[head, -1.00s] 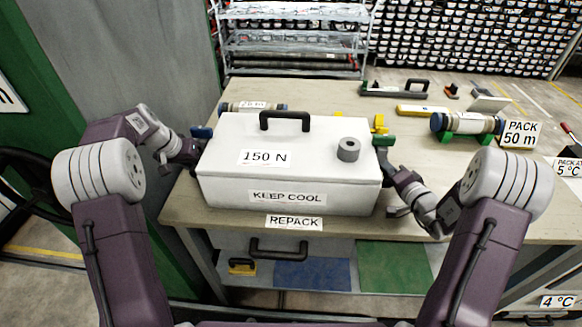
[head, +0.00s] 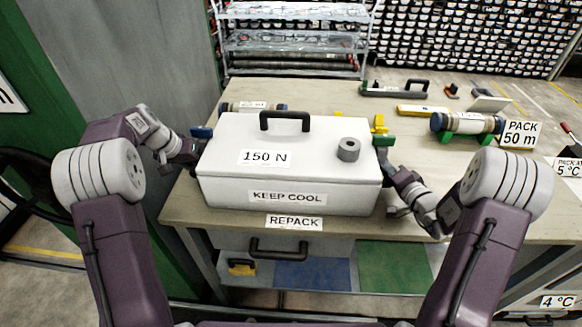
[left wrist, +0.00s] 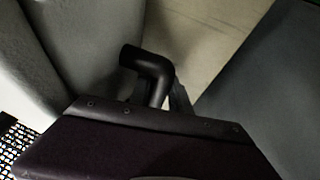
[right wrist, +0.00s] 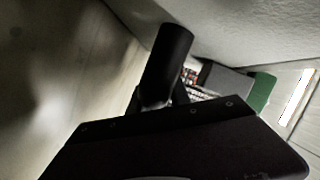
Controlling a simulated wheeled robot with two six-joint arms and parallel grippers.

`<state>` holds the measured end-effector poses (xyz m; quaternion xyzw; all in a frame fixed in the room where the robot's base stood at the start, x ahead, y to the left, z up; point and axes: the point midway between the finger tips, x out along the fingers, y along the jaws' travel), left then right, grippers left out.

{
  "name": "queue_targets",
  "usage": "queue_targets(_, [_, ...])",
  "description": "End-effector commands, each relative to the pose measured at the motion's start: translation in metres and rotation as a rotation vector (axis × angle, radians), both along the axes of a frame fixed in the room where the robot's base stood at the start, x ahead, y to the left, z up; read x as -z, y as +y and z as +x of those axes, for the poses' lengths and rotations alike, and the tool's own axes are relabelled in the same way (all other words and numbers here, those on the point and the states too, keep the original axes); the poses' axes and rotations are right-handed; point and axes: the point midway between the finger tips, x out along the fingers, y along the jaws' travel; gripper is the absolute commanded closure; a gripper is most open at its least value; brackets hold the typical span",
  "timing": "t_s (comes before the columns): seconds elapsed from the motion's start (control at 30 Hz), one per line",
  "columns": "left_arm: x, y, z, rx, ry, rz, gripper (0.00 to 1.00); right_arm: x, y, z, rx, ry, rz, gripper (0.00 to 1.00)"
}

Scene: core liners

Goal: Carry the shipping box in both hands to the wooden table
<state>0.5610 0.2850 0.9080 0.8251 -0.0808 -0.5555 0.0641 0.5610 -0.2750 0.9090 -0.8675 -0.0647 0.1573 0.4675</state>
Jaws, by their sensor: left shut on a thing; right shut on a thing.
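The white shipping box (head: 225,190), marked "150 N" and "KEEP COOL", sits level at the front edge of a pale wood-coloured bench (head: 340,95). Its lid is closed, with a black handle (head: 285,115) and a small grey ring (head: 348,149) on top. My left gripper (head: 194,150) is at the box's left side, shut on a black side handle (left wrist: 150,66). My right gripper (head: 389,172) is at the right side, shut on the other black handle (right wrist: 168,58). In the head view the fingertips are largely hidden. I cannot tell whether the box touches the bench top.
Behind the box lie a core tube (head: 250,106) and yellow and green pieces (head: 381,130). Another tube (head: 466,123) rests on green supports at the right. A grey cabinet wall (head: 120,60) stands close on the left. Racks of cores (head: 470,35) fill the back.

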Motion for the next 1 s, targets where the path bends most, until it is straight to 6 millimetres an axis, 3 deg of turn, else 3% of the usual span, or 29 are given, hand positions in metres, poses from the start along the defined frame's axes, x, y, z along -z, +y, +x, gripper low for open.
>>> queue_targets(0.37, [-0.001,0.001,0.001,-0.001,-0.003,0.002,1.00,0.001,0.000,0.000,0.001,0.002,0.000,1.00])
queue_targets(0.63, [-0.012,0.001,0.002,-0.003,-0.011,0.003,1.00,-0.011,-0.001,0.001,0.001,-0.009,-0.001,1.00])
queue_targets(1.0, [-0.057,0.001,0.002,-0.003,-0.012,0.003,1.00,-0.057,-0.001,0.001,0.001,-0.011,-0.001,1.00])
